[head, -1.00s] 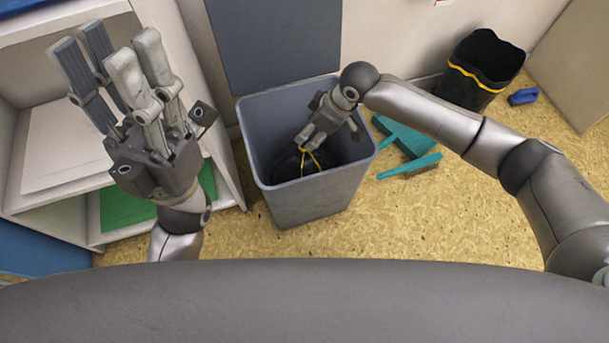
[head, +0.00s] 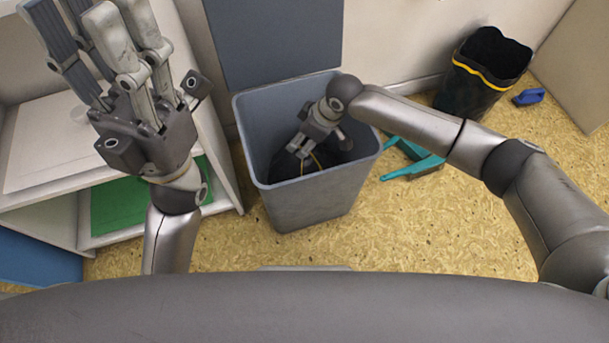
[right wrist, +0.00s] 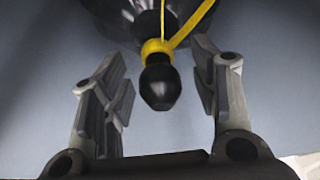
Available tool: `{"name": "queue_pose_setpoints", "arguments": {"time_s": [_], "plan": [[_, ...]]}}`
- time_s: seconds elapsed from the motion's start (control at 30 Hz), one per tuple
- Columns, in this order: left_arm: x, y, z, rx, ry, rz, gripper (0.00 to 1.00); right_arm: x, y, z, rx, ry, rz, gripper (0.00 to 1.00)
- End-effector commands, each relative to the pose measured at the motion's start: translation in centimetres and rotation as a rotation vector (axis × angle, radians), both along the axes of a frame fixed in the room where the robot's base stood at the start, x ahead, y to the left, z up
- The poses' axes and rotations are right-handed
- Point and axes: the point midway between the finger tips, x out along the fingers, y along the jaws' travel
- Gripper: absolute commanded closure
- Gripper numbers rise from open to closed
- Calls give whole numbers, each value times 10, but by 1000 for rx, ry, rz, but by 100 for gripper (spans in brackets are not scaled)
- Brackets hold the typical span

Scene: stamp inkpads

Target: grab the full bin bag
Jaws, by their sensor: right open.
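The full black bin bag (head: 284,166) sits inside the grey bin (head: 300,208). In the right wrist view, the bag (right wrist: 120,12) shows a yellow tie (right wrist: 157,47) around its neck and a black knotted end (right wrist: 160,84). My right gripper (head: 299,148) reaches down into the bin over the bag. Its open fingers (right wrist: 162,80) stand on both sides of the knotted end, with gaps on each side. My left gripper (head: 95,25) is raised at the left, fingers apart and empty, away from the bin.
White shelving (head: 60,150) with a green item (head: 125,207) stands left of the bin. A teal dustpan and brush (head: 412,168) lie on the floor to its right. A black bin with a yellow band (head: 470,85) and a blue object (head: 528,97) are farther right.

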Motion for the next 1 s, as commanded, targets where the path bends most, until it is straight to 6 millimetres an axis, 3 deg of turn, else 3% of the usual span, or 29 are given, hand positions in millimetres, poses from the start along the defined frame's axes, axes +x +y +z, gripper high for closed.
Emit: {"name": "queue_pose_setpoints", "arguments": {"time_s": [0.07,0.47,1.0], "plan": [[0,0,0,0,0,0,60,0,0,0,0,0,0,48],[0,0,0,0,-1,-1,60,0,0,0,0,0,0,99],[0,0,0,-1,0,-1,60,1,1,2,3,-3,1,100]]}}
